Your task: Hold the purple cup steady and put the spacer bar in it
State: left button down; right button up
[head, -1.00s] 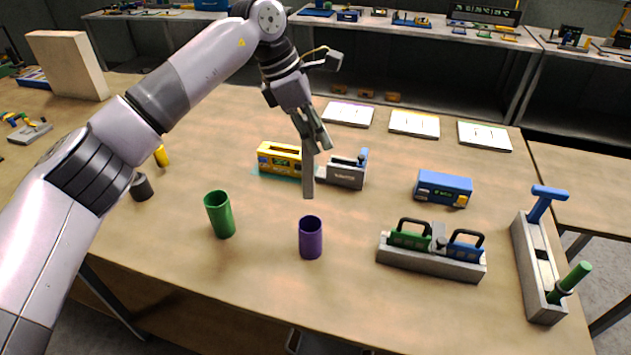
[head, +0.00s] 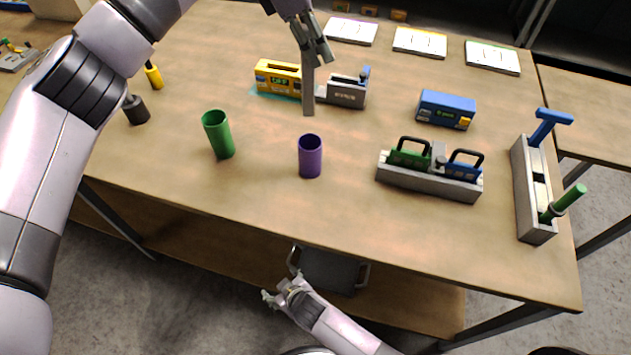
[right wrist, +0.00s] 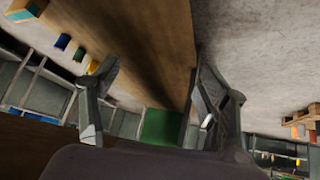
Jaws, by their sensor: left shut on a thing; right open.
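The purple cup (head: 310,158) stands upright and open-topped near the table's front edge in the head view. My left gripper (head: 308,48) is shut on a grey bar, which looks like the spacer bar (head: 308,90). The bar hangs upright, its lower end just above the cup's rim in the picture and apart from it. How far behind the rim it is, I cannot tell. My right gripper (head: 284,290) is open and empty, low in front of the table, away from the cup. Its spread fingers show in the right wrist view (right wrist: 152,105).
A green cup (head: 218,135) stands left of the purple one. A grey holder with green and blue pieces (head: 430,180) stands to the right. A yellow block (head: 278,78) and a grey fixture (head: 345,92) are behind. A dark tray (head: 330,270) is below the tabletop.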

jog(key=w+a+r+n+t+y, duration=0.2)
jog(key=a+r+n+y, duration=0.1)
jog(key=a+r, duration=1.2)
jog(key=w+d+r+m, duration=0.1)
jog(key=d+r, duration=0.1)
jog(key=w+d+r+m+t+h, duration=0.1)
jog(key=w+d+r, duration=0.1)
jog(key=d, duration=0.1)
jog(key=w+d+r+m+t, duration=0.1)
jog(key=w+d+r+m, duration=0.1)
jog(key=d, duration=0.1)
jog(key=shift+w+d+r+h, duration=0.2)
jog(key=shift+d+r+h, duration=0.05)
jog(key=shift+r+h, duration=0.15)
jog(key=m+t+h, duration=0.3)
jog(key=m+h, duration=0.1)
jog(key=m, duration=0.3)
send_near(311, 163)
jog(key=shift+w+a+f, duration=0.35)
jog(key=shift+f, duration=0.2)
jog(key=shift+w+d+t+h, duration=0.2)
jog(key=shift+w+t+h, duration=0.05)
jog(key=shift+t+h, duration=0.05)
jog(key=x, duration=1.1)
jog(key=shift+w+a+f, duration=0.15)
jog(key=shift+w+f, duration=0.1)
